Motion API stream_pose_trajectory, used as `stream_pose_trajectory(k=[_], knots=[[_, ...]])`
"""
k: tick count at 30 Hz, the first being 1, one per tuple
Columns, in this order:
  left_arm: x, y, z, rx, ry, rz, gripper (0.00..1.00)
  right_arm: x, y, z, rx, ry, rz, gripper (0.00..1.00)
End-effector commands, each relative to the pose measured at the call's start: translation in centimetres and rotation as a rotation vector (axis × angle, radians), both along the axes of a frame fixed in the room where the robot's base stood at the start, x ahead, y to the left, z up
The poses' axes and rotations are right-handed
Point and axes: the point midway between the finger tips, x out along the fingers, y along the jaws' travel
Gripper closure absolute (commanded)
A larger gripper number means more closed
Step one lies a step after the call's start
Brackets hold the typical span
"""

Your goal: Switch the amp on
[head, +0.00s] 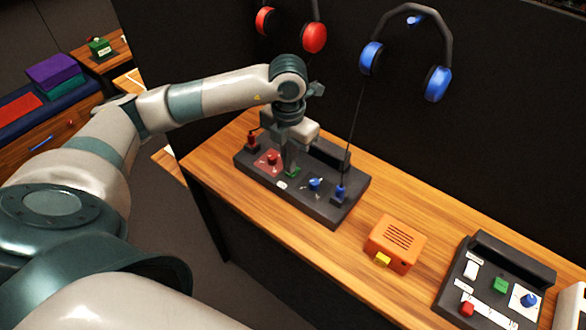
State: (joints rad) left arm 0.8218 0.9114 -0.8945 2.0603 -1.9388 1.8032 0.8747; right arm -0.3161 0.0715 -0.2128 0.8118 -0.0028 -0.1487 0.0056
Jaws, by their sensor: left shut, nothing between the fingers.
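A dark panel with the headphone cables plugged into it, which looks like the amp (327,208), lies on the wooden bench. It has a red knob (272,158) on a red patch, a blue knob (315,183), a red plug (252,142) and a blue plug (340,192). A small green part (293,173) sits between the knobs, partly hidden by my gripper. My left gripper (290,168) points down, shut and empty, with its tips at or just above the green part. I cannot tell whether they touch. My right gripper is not in view.
Red headphones (314,38) and blue headphones (436,84) hang on the dark back wall. An orange box (396,242) stands right of the amp. Farther right is another dark panel (455,290) with red, white, green and blue controls. The bench (352,241) is bare between them.

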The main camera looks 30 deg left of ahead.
Motion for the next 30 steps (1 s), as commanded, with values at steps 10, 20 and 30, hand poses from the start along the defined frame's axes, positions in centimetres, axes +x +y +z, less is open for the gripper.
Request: stream_pose_trajectory(k=[10, 20, 30], knots=[[0.0, 0.0, -0.5, 0.000, 0.000, 0.000, 1.00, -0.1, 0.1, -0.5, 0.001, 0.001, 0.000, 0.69], [0.0, 0.0, -0.9, 0.000, 0.000, 0.000, 1.00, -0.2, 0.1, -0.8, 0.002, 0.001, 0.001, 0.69], [0.0, 0.0, -1.4, 0.000, 0.000, 0.000, 1.00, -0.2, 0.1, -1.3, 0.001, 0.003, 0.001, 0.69]])
